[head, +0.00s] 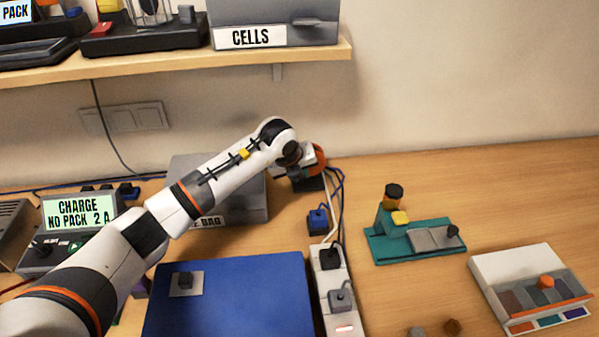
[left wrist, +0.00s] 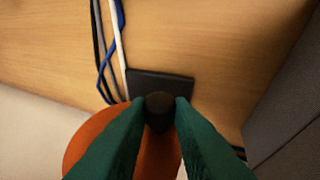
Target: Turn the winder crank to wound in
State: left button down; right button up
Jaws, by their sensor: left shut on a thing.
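The winder (head: 319,156) stands against the wall behind the blue mat, with an orange drum and a dark base. My left arm reaches across to it, and my wrist covers much of it in the head view. In the left wrist view my left gripper (left wrist: 160,104) has its green fingers shut on a dark round knob, the winder crank's handle (left wrist: 159,115). The orange drum (left wrist: 92,142) shows behind the fingers, and the dark base plate (left wrist: 165,84) lies beyond the knob. The crank's arm is hidden. My right gripper is not in view.
Blue and white cables (left wrist: 118,45) run along the table beside the winder. A grey box (head: 255,205) stands left of it, under my arm. A power strip (head: 332,285), a teal fixture (head: 415,250) and a white sorting tray (head: 520,270) stand to the right. A shelf (head: 180,65) hangs above.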

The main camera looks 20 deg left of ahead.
pick_arm(q)
jog(key=shift+w+d+r+g+y, duration=0.1)
jog(key=shift+r+g+y, duration=0.25)
jog(key=shift+y, duration=0.65)
jog(key=shift+r+m+g+y+b, duration=0.2)
jog(key=shift+m+g+y+b, duration=0.2)
jog(key=shift+y+b, duration=0.4)
jog(key=c, duration=1.3)
grip_release()
jog(key=shift+d, duration=0.1)
jog(key=shift+b+v, duration=1.4)
jog(key=shift+v, duration=4.65)
jog(key=shift+d, duration=0.15)
